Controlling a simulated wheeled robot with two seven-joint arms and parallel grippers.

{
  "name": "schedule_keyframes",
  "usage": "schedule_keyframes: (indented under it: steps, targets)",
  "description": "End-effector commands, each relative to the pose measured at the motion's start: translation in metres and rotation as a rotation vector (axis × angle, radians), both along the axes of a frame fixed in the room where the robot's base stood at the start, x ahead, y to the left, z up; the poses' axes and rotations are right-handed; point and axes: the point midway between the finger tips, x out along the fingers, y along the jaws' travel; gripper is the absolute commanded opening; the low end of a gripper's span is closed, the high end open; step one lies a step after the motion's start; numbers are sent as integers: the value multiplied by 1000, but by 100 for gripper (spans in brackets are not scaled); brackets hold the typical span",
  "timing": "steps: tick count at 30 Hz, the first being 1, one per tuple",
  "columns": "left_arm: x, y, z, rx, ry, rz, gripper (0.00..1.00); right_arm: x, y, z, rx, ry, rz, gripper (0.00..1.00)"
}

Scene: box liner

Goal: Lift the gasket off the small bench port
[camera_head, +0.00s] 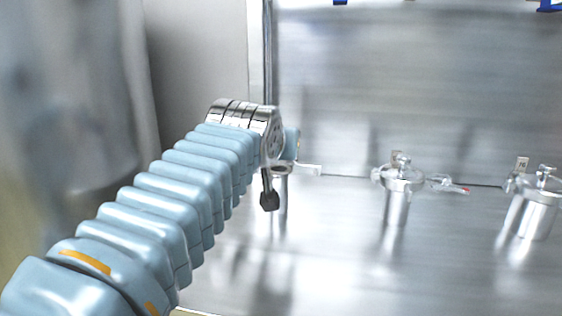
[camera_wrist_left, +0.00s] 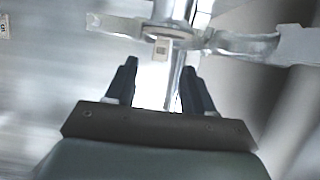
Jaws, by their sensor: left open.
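A small metal port (camera_head: 283,185) stands on the steel bench, partly hidden behind my left wrist in the head view. I cannot make out the gasket clearly. My left gripper (camera_wrist_left: 158,66) is open, its two dark fingers apart with nothing held between them. In the head view a dark fingertip of my left gripper (camera_head: 269,200) hangs beside the port. My right gripper is not in view.
Two other metal ports with clamped tops stand to the right, one in the middle (camera_head: 398,185) and one at the right edge (camera_head: 533,205). A steel back wall (camera_head: 420,80) rises behind them. The bench front (camera_head: 340,260) is bare.

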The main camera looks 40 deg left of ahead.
Motion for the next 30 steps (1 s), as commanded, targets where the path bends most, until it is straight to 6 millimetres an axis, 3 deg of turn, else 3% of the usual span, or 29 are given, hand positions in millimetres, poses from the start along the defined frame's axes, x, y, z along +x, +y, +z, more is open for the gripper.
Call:
schedule_keyframes:
  steps: [10, 19, 27, 30]
  targets:
    - [39, 23, -15, -1, 2, 2, 53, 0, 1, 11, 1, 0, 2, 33]
    - [44, 25, -17, 0, 0, 0, 52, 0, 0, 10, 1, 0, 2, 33]
    - [43, 25, -17, 0, 0, 0, 10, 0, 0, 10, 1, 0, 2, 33]
    - [43, 25, -17, 0, 0, 0, 0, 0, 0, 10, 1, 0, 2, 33]
